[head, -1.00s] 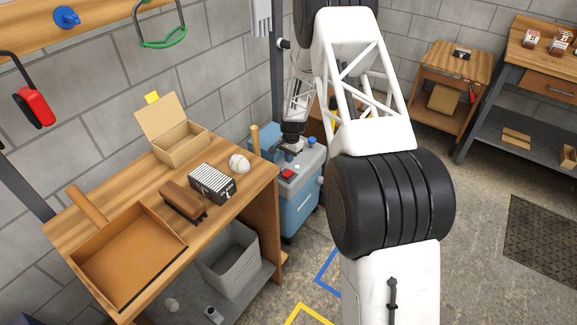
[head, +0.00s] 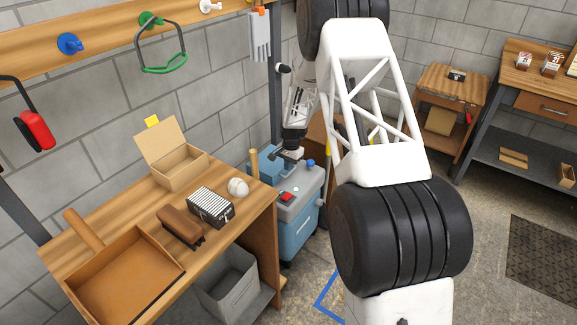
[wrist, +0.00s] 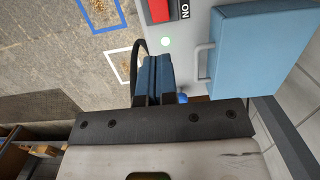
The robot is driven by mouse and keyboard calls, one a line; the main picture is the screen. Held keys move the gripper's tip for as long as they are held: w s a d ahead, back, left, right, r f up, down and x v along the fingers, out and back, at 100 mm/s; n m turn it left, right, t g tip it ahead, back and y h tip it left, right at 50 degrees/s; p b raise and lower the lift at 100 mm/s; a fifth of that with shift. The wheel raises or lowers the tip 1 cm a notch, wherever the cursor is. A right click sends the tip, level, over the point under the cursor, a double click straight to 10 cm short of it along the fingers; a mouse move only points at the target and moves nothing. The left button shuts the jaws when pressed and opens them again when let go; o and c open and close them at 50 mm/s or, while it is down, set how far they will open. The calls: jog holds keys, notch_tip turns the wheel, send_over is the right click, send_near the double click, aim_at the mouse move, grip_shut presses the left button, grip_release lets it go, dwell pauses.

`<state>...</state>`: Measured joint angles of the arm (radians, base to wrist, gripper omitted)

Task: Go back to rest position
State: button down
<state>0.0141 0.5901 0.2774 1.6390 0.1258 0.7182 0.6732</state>
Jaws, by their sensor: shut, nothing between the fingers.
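My gripper (head: 288,155) hangs at the end of my arm, above the grey top of the blue machine (head: 298,235) beside the workbench. It is small and partly dark in the head view. In the wrist view its two blue fingers (wrist: 152,70) are together, with nothing seen between them. The machine shows beyond them in the wrist view, with a red button (wrist: 158,10), a green light and a blue lid (wrist: 262,50). My gripper looks clear of the machine, but the exact gap cannot be told.
The workbench (head: 130,208) at left holds an orange tray (head: 115,275), an open cardboard box (head: 180,172), a brush (head: 180,224), a striped black box (head: 211,207) and a white ball (head: 238,187). A grey bin (head: 228,285) stands below.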

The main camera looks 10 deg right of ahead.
jog(key=shift+r, duration=0.15)
jog(key=s+r+n+t, duration=0.1)
jog(key=s+r+n, duration=0.1)
jog(key=s+r, duration=1.2)
jog(key=s+r+n+t, duration=0.1)
jog(key=s+r+n, duration=0.1)
jog(key=s+r, duration=1.3)
jog(key=s+r+n, duration=0.2)
jog(key=s+r, duration=0.3)
jog(key=s, duration=0.9)
jog(key=s+r+n+t+h, duration=0.1)
jog(key=s+r, duration=0.5)
jog(key=s, duration=0.8)
jog(key=shift+s+d+n+t, duration=0.3)
jog(key=shift+s+n, duration=0.1)
jog(key=shift+n, duration=0.5)
